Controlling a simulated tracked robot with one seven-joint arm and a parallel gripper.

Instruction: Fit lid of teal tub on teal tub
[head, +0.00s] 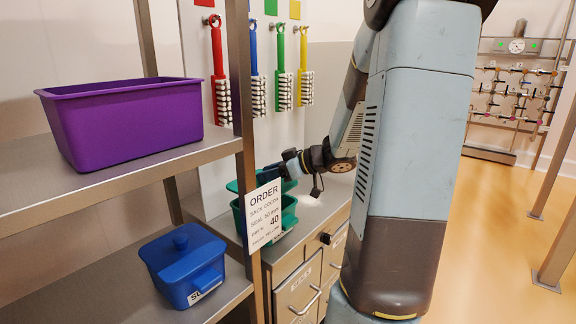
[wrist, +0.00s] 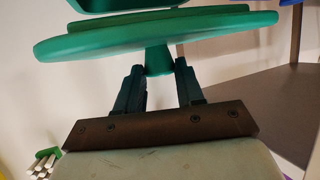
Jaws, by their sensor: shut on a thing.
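The teal tub (head: 288,214) stands on the counter behind the shelf post, partly hidden by the order card. The teal lid (head: 234,186) shows just above the tub, partly hidden by the post and my gripper (head: 282,168). In the wrist view, my gripper (wrist: 159,76) is shut on the knob of the lid (wrist: 150,38), with a finger on each side. A teal rim, likely the tub (wrist: 115,4), shows at the top edge beyond the lid. A gap shows between them there; whether the lid touches the tub elsewhere cannot be told.
A purple bin (head: 125,120) stands on the upper shelf and a blue lidded tub (head: 183,265) on the lower one. The order card (head: 263,214) hangs on the shelf post. Brushes (head: 284,75) hang on the wall. White powder (head: 310,200) lies on the counter.

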